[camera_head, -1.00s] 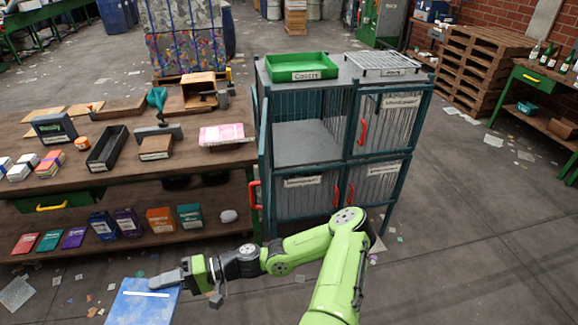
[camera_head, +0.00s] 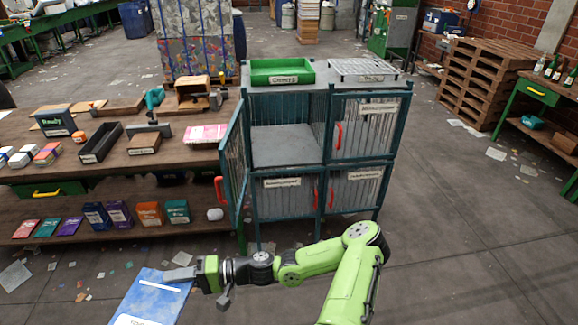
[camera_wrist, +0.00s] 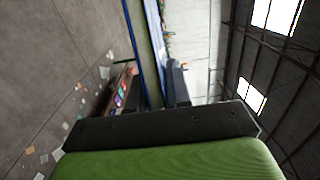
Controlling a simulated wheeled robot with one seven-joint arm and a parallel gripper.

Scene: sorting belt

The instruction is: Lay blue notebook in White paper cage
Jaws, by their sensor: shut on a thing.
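My gripper (camera_head: 188,274) is shut on the blue notebook (camera_head: 150,300) at the lower left of the head view, in front of the shelf and above the floor. The notebook has a pale strip and is cut off by the picture's bottom edge. In the wrist view the notebook (camera_wrist: 154,40) shows edge-on between the fingers. The cage unit (camera_head: 322,150) stands ahead, with labelled compartments. Its upper left compartment (camera_head: 285,145) has its door (camera_head: 235,165) swung open to the left and looks empty. I cannot read which label says white paper.
A green tray (camera_head: 281,72) and a wire rack (camera_head: 362,69) sit on top of the cage. A wooden shelf (camera_head: 190,160) with books and boxes stands to its left. Pallets (camera_head: 480,85) stand at the right. Floor before the cage is clear apart from scraps.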

